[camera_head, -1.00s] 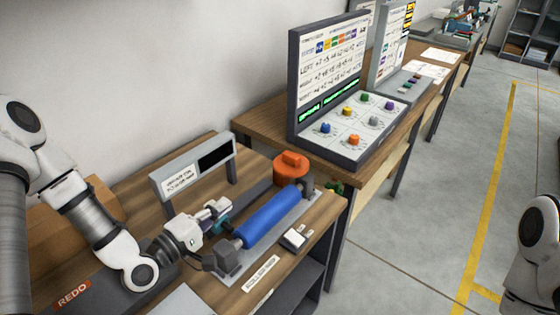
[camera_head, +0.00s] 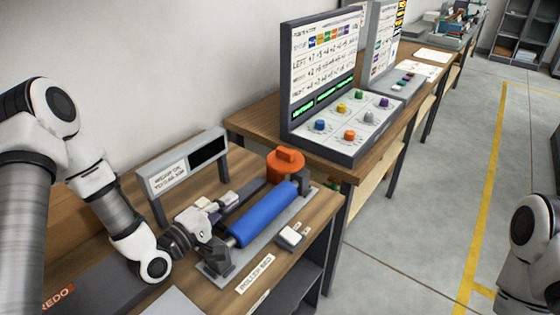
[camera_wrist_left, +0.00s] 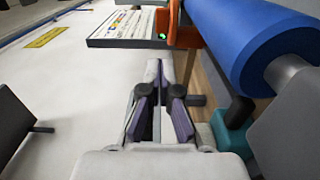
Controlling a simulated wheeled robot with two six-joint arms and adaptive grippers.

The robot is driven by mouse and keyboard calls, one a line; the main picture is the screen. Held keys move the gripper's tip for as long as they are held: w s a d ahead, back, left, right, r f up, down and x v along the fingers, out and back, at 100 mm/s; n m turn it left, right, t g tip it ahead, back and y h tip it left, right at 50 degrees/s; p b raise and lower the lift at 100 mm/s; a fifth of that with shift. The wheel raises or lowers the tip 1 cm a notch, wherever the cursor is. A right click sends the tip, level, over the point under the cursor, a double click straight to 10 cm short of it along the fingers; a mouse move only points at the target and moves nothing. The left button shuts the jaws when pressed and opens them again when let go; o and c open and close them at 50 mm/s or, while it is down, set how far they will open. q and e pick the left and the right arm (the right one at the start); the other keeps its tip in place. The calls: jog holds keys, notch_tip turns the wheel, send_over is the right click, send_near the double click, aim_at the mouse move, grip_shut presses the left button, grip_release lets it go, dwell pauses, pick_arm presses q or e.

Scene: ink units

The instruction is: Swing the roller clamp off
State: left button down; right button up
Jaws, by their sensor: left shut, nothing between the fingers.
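The blue roller (camera_head: 263,213) lies on a grey base plate (camera_head: 304,202) on the wooden bench. An orange knob-topped part (camera_head: 285,161) stands at its far end. In the left wrist view the roller (camera_wrist_left: 250,40) fills the upper right, with an orange bracket (camera_wrist_left: 182,28) at its far end. A teal piece (camera_wrist_left: 232,130) sits below the roller there; I cannot tell for sure which part is the clamp. My left gripper (camera_head: 229,199) is shut and empty, beside the roller on its wall side. Its closed fingers show in the wrist view (camera_wrist_left: 160,100). My right gripper is out of view.
A display on posts (camera_head: 183,170) stands behind the roller near the wall. A knob console (camera_head: 350,125) stands on the farther bench. The floor to the right is mostly clear.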

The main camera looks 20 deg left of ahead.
aim_at(286, 156)
pick_arm(q)
jog(key=p+x, duration=0.3)
jog(key=x, duration=1.6)
jog(key=shift+d+p, duration=0.15)
jog(key=shift+p, duration=0.15)
jog(key=shift+w, duration=0.35)
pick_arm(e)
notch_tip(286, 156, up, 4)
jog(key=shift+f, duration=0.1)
pick_arm(q)
jog(key=shift+f, duration=0.1)
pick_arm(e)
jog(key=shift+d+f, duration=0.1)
